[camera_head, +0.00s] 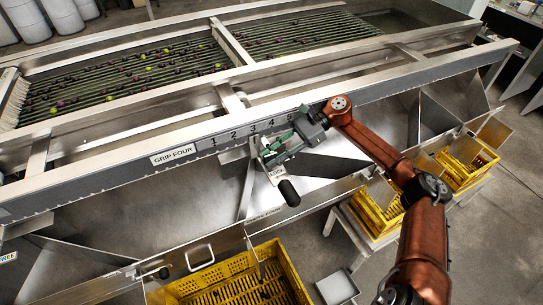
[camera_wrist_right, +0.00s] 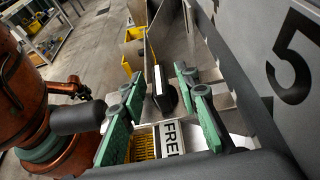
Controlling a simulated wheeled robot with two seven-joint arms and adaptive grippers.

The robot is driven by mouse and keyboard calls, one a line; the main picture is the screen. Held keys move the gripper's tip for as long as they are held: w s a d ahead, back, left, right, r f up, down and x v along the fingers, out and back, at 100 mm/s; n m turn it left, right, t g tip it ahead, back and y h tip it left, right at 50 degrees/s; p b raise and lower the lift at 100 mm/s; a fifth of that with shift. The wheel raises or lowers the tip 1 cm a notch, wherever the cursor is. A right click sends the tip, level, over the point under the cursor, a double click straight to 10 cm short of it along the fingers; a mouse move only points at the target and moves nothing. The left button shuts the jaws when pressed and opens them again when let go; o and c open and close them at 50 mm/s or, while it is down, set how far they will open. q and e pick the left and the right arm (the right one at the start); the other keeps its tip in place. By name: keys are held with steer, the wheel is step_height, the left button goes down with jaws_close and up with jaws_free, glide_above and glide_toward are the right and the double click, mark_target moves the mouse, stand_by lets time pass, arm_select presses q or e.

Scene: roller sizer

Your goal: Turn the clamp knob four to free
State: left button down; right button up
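My right gripper (camera_head: 274,152) reaches in from the right to the front rail, just below the number scale (camera_head: 253,128). In the wrist view, its green fingers (camera_wrist_right: 161,80) stand apart. A dark block with a white stripe (camera_wrist_right: 163,92) shows between them; whether they touch it I cannot tell. A black handle (camera_head: 289,193) hangs below the gripper beside a small lettered plate (camera_head: 277,172); a black rounded handle (camera_wrist_right: 78,118) also shows left of the fingers in the wrist view. My left gripper is out of view.
The GRIP FOUR label (camera_head: 172,155) is on the rail left of the scale. Green rollers (camera_head: 130,80) carry small fruit behind it. Yellow crates (camera_head: 240,285) stand below metal chutes (camera_head: 180,210). A lower dark knob (camera_head: 163,273) is at the left front.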

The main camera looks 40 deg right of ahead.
steer(key=v, duration=1.2)
